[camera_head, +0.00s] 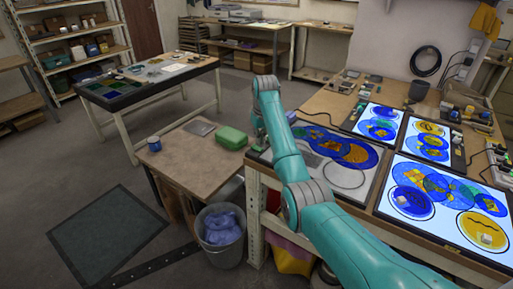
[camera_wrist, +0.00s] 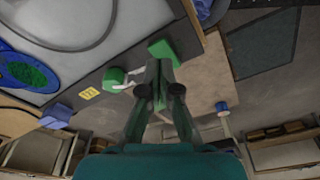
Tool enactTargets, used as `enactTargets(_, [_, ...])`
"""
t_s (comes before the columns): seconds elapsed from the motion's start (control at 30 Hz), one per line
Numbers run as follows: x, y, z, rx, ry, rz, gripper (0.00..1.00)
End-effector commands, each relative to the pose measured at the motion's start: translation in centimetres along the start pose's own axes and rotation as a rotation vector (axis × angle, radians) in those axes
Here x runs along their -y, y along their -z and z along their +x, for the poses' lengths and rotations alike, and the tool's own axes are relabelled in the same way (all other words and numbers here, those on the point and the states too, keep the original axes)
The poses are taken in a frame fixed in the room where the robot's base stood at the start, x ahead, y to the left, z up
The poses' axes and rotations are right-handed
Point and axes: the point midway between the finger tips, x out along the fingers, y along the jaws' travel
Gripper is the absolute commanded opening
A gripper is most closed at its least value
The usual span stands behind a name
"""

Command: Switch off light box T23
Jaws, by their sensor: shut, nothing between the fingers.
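A light box (camera_head: 345,198) with a dull grey, unlit panel lies at the left end of the right-hand bench, with blue, green and orange glass discs on it. Its panel (camera_wrist: 60,45) and dark frame also show in the wrist view. On the frame are a small yellow label (camera_wrist: 89,93), too small to read, and a rounded green part (camera_wrist: 114,77) with a pale piece beside it. My gripper (camera_wrist: 157,72) is shut and empty, just right of that green part; contact cannot be told. In the head view my arm largely hides this spot. I cannot tell which box is T23.
Several other light boxes, including a large one (camera_head: 384,211), glow to the right. A green box (camera_head: 231,138) and blue jar (camera_head: 154,144) stand on a low table (camera_head: 180,165). A bin (camera_head: 220,257) stands below. A green block (camera_wrist: 162,52) is close beyond my fingertips.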

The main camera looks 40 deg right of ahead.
Motion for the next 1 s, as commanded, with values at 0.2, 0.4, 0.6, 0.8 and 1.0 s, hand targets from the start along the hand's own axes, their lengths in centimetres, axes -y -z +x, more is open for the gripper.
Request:
enactTargets(0.2, [0.0,0.3,-1.5,-0.001,0.0,0.0,0.0])
enactTargets(0.4, [0.0,0.5,-2.9,-0.002,0.0,0.0,0.0])
enactTargets(0.6, [0.0,0.6,-4.1,-0.001,0.0,0.0,0.0])
enactTargets(0.8, [0.0,0.7,-4.5,0.0,0.0,0.0,0.0])
enactTargets(1.0, [0.0,0.7,-4.5,0.0,0.0,0.0,0.0])
